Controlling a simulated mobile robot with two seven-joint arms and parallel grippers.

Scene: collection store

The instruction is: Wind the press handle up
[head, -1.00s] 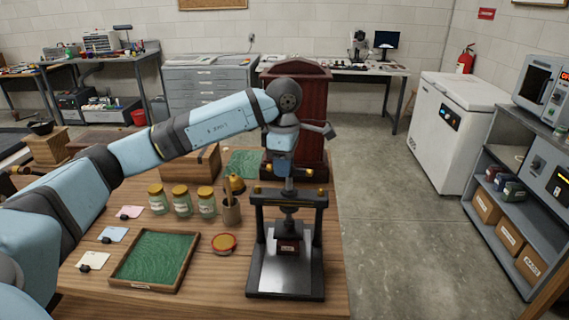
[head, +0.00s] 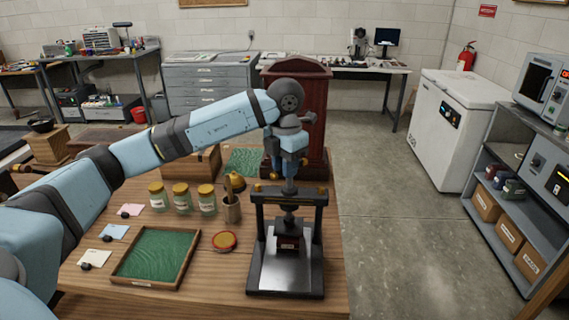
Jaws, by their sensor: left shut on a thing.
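The press (head: 314,240) stands upright near the table's front right, with a black frame, a crossbeam and a grey base plate. Its handle (head: 304,162) has brass-coloured ends and sits on top of the central screw, above the crossbeam. My left gripper (head: 289,178) points straight down over the screw and is shut on the handle; its fingertips partly hide the handle's middle. A dark pressing plate with a small dark red block (head: 288,243) under it shows between the posts. I cannot tell whether plate and block touch. My right gripper is out of view.
A dark red cabinet (head: 315,110) stands close behind the press. Floor at right is clear.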

